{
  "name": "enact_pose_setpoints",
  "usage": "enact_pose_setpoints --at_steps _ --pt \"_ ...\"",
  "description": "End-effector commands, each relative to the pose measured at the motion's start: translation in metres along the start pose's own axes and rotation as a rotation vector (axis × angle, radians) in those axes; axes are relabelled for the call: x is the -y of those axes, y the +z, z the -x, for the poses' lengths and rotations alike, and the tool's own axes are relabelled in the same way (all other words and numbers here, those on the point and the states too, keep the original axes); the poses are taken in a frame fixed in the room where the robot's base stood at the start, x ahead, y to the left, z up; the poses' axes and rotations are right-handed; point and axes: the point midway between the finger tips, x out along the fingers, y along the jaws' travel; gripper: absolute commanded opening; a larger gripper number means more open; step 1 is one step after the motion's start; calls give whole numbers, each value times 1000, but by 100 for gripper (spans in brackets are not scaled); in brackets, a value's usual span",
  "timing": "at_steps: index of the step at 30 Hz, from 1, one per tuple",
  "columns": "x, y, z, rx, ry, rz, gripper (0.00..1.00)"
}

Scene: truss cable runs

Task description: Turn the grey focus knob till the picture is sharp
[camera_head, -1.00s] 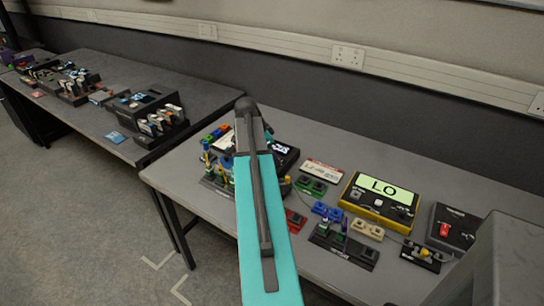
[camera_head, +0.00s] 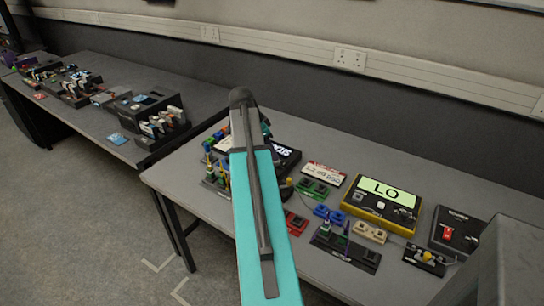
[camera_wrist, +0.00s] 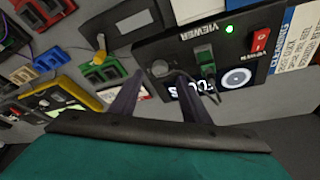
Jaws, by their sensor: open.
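The black viewer box (camera_wrist: 222,40) lies under my gripper in the wrist view, labelled VIEWER. The round grey focus knob (camera_wrist: 160,68) sits on its face near the left end. My gripper (camera_wrist: 161,75) is open, with one dark finger on either side of the knob; I cannot tell if they touch it. The viewer's screen (camera_wrist: 188,90) shows white letters upside down, partly behind a finger.
A green plug (camera_wrist: 207,60) with a cable stands right of the knob, near a red switch (camera_wrist: 260,41) and a green light (camera_wrist: 229,29). A yellow meter (camera_head: 382,199) reads LO. Several small coloured blocks and a second bench (camera_head: 60,130) are around.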

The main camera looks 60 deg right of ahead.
Motion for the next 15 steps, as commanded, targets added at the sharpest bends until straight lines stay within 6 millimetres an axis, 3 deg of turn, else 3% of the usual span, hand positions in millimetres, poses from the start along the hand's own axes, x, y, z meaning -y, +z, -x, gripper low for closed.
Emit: enact_pose_setpoints --at_steps 15 --pt "0 0 65 0 -1 0 43"
